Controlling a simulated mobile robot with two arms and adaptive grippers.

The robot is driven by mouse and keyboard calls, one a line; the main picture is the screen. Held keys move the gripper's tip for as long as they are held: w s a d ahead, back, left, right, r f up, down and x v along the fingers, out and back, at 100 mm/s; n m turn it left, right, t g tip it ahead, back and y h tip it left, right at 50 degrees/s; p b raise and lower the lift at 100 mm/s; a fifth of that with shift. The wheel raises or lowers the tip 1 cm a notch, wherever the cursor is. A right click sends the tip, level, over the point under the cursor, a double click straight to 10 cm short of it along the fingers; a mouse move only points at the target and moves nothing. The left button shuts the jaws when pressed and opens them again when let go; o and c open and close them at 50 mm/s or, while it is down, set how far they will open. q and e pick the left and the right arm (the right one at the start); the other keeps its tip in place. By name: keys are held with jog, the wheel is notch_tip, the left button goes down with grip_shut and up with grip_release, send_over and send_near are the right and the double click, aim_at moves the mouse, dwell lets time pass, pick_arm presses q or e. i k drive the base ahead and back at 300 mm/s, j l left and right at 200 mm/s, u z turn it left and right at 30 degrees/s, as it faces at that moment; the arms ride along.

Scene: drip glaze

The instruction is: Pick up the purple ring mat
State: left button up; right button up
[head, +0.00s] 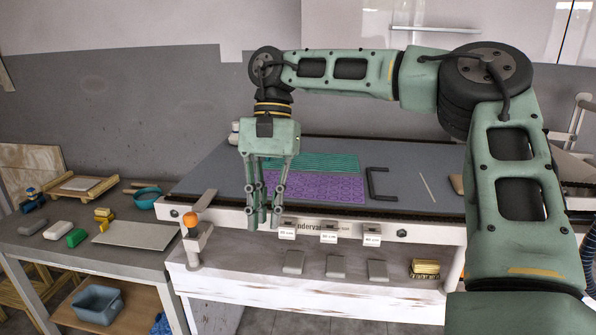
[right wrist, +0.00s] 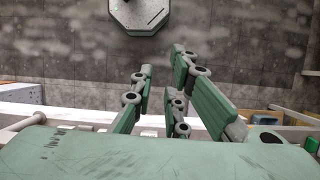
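The purple ring mat (head: 318,187) lies flat on the grey top of the long table (head: 420,185), with a teal ribbed mat (head: 325,162) just behind it. My right gripper (head: 264,224) points downward at the mat's left front, its fingertips in front of the table's front rail in the picture. It hides part of the mat's left end. In the right wrist view the fingers (right wrist: 161,80) stand apart with nothing between them, over bare floor. My left gripper is not in view.
A black U-shaped handle (head: 379,184) lies right of the purple mat. An orange-knobbed clamp (head: 191,219) stands at the table's left front corner. Several small tags and grey blocks line the front. A side bench (head: 60,249) at left holds blocks and a teal bowl (head: 147,197).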

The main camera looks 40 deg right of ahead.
aim_at(334, 189)
jog(key=i+l, duration=1)
